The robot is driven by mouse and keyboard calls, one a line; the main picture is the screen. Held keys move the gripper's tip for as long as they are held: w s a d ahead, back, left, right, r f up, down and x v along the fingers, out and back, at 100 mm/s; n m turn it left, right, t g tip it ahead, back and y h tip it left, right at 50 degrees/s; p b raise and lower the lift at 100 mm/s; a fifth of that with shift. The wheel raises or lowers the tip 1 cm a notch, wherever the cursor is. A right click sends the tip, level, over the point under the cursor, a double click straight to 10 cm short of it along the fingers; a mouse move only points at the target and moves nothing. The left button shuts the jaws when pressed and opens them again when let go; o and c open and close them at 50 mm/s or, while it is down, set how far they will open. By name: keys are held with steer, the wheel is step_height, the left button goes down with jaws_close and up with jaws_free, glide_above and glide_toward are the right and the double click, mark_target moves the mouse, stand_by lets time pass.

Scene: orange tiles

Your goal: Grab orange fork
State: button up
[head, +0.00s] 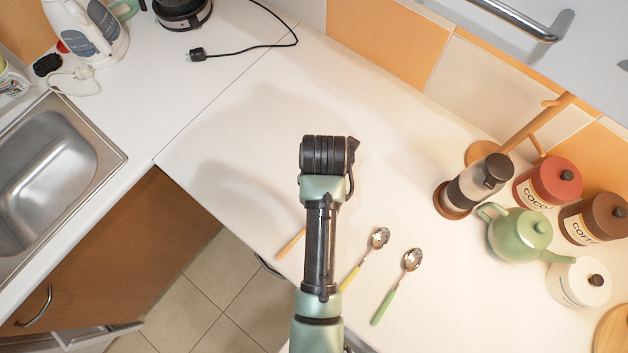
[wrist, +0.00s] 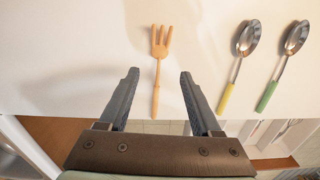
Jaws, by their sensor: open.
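The orange fork (wrist: 159,45) lies on the white counter in the wrist view, tines pointing away from me. Its handle reaches down between the two fingers of my gripper (wrist: 158,80), which are spread open with nothing held. The fingers stand to either side of the handle and do not appear to touch it. In the head view only a piece of the orange fork's handle (head: 290,243) shows left of my arm; the rest is hidden behind the arm. My gripper's fingers are hidden in the head view.
A spoon with a yellow handle (head: 349,278) and a spoon with a green handle (head: 383,305) lie right of the fork. A green teapot (head: 517,240), canisters and a coffee press (head: 470,190) stand farther right. The counter's front edge is close. A sink (head: 50,170) is at left.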

steer(key=shift+s+f+p, duration=0.1)
steer(key=shift+f+p, duration=0.2)
steer(key=shift+f, duration=0.5)
steer(key=shift+f+p, duration=0.3)
steer(key=shift+f, duration=1.75)
steer(key=shift+w, duration=0.2)
jaws_close()
